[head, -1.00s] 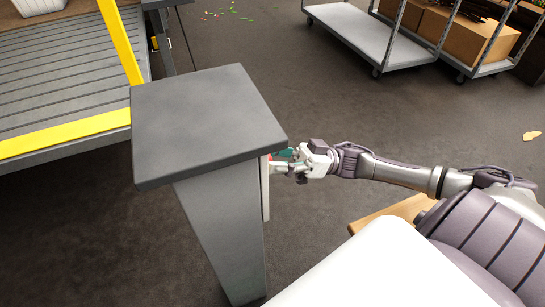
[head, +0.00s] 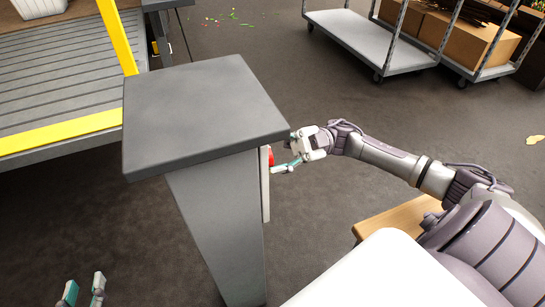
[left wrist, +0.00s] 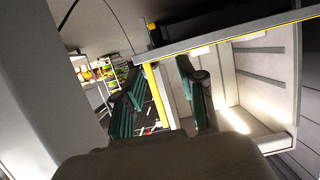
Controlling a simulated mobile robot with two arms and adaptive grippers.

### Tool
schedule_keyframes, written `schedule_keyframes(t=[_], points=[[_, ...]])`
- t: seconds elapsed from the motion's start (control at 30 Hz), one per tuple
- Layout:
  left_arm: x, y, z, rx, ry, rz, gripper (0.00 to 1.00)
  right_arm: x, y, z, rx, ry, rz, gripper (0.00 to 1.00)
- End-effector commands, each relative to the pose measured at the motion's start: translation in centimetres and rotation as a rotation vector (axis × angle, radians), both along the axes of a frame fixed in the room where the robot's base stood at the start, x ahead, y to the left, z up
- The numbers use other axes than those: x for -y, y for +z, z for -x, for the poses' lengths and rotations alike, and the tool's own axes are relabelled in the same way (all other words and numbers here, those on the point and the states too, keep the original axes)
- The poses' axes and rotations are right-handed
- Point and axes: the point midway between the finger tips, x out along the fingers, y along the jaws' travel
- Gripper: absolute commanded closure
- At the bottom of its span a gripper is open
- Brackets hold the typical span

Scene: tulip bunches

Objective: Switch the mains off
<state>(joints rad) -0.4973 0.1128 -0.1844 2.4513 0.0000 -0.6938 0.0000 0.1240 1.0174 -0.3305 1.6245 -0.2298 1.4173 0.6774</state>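A dark grey post with a slab top (head: 205,105) stands in the middle of the head view. A pale panel (head: 265,195) is on its right side, seen edge-on, with a red part (head: 270,155) that looks like the switch; its face and setting are hidden. My right gripper (head: 282,152) is beside the red part, its teal fingers spread apart. The slab's edge partly covers it, so I cannot tell if it touches. My left gripper (head: 83,291) shows only its fingertips at the bottom left, apart and empty; in the left wrist view its fingers (left wrist: 162,100) also stand apart.
A slatted platform with a yellow rail (head: 65,132) is at the left. Grey trolleys (head: 370,45) with cardboard boxes (head: 455,35) stand at the back right. A wooden surface (head: 400,217) is below my right arm. The floor between is mostly clear.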

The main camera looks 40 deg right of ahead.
Motion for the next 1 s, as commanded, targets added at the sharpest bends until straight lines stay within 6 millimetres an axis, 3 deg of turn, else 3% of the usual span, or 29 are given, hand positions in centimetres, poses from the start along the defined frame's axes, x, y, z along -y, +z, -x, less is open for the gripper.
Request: schedule_keyframes(t=[0.3, 0.6, 1.0], points=[[1.3, 5.4, -1.5, 0.330, -0.022, 0.083, 0.60, 0.0, -0.1, -0.1, 0.293, 0.001, 0.071, 0.86], [1.8, 10.1, -1.1, 0.599, -0.036, 0.154, 0.60, 0.1, 0.0, -0.1, 0.524, 0.001, 0.128, 0.86], [2.0, 13.3, 0.2, 0.791, -0.046, 0.207, 0.60, 0.1, 0.1, -0.1, 0.682, 0.001, 0.167, 0.86]])
